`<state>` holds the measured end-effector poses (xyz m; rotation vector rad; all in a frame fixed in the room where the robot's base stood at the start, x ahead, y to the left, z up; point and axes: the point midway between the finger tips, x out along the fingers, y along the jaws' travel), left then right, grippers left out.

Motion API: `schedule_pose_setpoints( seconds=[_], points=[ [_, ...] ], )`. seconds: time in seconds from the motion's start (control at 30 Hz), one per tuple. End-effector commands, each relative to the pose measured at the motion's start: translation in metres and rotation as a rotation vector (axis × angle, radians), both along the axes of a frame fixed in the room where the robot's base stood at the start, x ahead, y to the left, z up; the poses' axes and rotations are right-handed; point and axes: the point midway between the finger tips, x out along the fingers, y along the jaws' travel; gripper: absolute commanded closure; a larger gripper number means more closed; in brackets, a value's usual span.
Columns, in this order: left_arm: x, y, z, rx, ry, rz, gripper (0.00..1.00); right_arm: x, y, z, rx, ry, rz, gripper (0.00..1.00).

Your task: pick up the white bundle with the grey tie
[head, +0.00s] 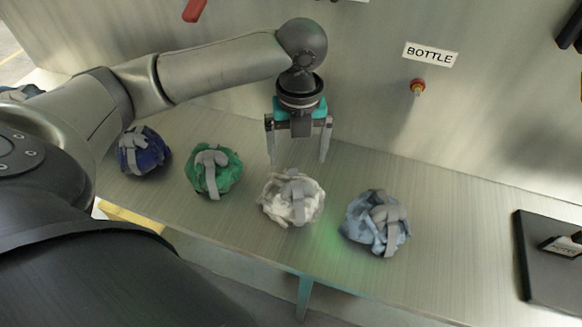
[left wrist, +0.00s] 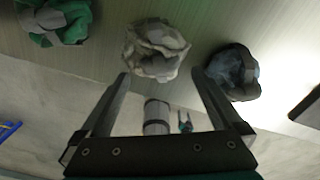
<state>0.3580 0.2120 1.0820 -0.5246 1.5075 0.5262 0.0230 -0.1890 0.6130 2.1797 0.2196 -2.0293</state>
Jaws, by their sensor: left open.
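The white bundle with the grey tie (head: 291,198) lies on the metal bench, between a green bundle and a light blue bundle. It also shows in the left wrist view (left wrist: 155,48), ahead of the fingertips and roughly between them. My left gripper (head: 298,160) is open and empty, its two fingers pointing down. In the head view it appears just behind and above the white bundle, apart from it. My left gripper's fingers also show in the left wrist view (left wrist: 160,76). My right gripper is in neither view.
A green bundle (head: 214,171) and a dark blue bundle (head: 143,150) lie to the left. A light blue bundle (head: 376,222) lies close on the right. A dark plate (head: 535,262) is at the far right. The back wall carries a BOTTLE label (head: 430,54) and a small fitting (head: 417,86).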

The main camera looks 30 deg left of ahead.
Motion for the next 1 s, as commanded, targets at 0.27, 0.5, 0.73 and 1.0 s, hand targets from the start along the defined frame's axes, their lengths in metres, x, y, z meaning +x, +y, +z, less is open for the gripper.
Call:
schedule_pose_setpoints(
  seconds=[0.27,0.5,0.73,1.0],
  points=[
    [-0.001,-0.001,-0.023,-0.001,0.001,0.000,0.00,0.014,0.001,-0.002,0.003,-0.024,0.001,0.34],
    [-0.007,-0.002,-0.058,-0.001,0.002,-0.001,0.00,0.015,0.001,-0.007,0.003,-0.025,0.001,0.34],
    [-0.007,-0.001,-0.069,0.000,-0.001,-0.001,0.00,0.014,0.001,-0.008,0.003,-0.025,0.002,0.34],
    [-0.007,-0.001,-0.069,0.000,-0.002,-0.001,0.15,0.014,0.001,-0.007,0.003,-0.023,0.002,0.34]
  ],
)
